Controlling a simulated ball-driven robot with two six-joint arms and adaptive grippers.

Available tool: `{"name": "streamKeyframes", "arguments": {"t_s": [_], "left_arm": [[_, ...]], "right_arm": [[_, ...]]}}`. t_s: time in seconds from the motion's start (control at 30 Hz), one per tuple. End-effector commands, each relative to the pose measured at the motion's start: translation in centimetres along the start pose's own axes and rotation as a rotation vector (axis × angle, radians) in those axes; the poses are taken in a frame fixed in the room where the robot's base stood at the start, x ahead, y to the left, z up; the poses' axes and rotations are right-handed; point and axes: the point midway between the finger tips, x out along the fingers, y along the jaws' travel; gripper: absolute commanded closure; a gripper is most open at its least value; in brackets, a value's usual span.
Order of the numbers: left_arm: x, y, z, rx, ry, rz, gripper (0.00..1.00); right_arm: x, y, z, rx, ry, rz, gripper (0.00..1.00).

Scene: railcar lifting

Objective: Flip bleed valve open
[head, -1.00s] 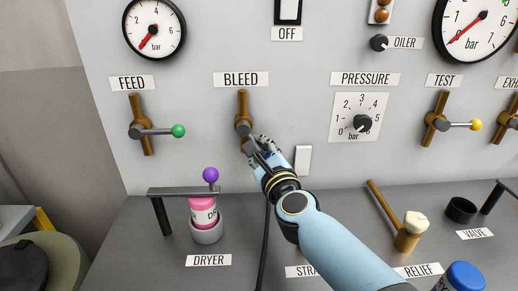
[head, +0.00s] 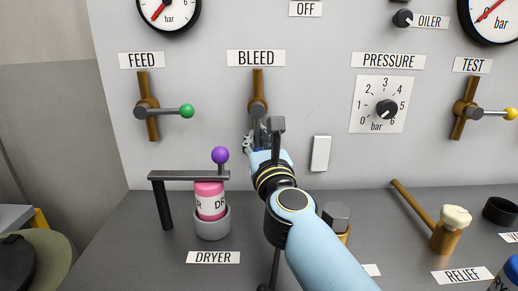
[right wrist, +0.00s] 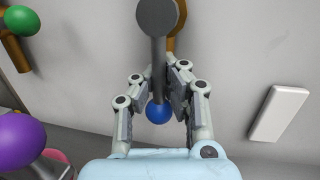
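The bleed valve (head: 257,90) is a brown pipe with a grey hub on the panel under the BLEED label (head: 256,58). In the right wrist view its grey lever (right wrist: 158,70) runs down to a blue ball (right wrist: 159,111). My right gripper (head: 262,138) is just below the hub. In the right wrist view its fingers (right wrist: 158,90) stand on both sides of the lever, with a gap showing on the left side and the ball close to the palm. Contact on the right side is unclear. My left gripper is not in view.
The feed valve (head: 148,107) with a green ball is to the left. A dryer bottle (head: 210,203) and a purple-knobbed bar (head: 190,176) stand below left. A white block (head: 320,153) is right of the gripper.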

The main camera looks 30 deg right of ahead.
Motion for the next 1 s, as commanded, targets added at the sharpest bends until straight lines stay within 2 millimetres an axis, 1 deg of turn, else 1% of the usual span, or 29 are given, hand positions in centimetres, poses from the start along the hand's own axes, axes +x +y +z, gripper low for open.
{"name": "streamKeyframes", "arguments": {"t_s": [0.03,0.57,0.83,1.0], "left_arm": [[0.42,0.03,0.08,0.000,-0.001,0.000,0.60],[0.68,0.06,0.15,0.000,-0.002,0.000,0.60],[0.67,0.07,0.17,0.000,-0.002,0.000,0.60],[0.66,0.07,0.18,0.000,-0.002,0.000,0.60]], "right_arm": [[-0.36,0.05,-0.96,0.018,0.012,-0.001,1.00],[-0.33,0.18,-0.83,0.052,0.009,-0.003,1.00],[-0.28,0.16,-0.73,0.047,0.007,-0.003,0.66],[-0.18,0.12,-0.46,0.045,0.001,-0.004,0.65]]}}
